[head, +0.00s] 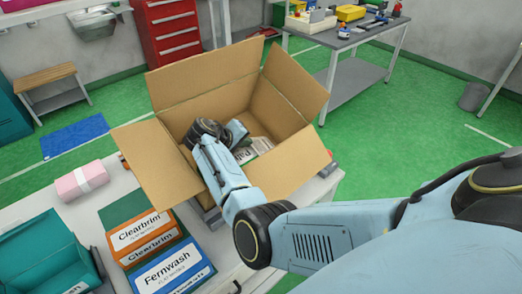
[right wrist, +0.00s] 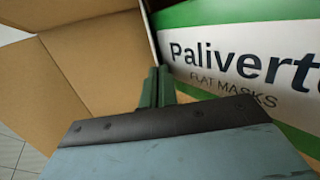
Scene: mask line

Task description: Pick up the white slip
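My right arm reaches down into a large open cardboard box (head: 285,115) in the head view. My right gripper (right wrist: 157,86) shows its two green fingers close together in the right wrist view, with nothing visible between them. Beyond the fingers is a green and white carton labelled Paliverto, flat masks (right wrist: 240,55); part of this carton (head: 255,150) also shows inside the box in the head view. I cannot make out a separate white slip; the arm hides part of the box's inside. My left gripper is not in view.
Left of the box on the pale table (head: 25,215) are an orange Clearbrim carton (head: 150,242), a blue Fernwash carton (head: 178,277), a teal bin (head: 45,255) and a pink bundle (head: 80,181). The box's spread flaps surround my arm. A grey workbench (head: 345,40) stands behind.

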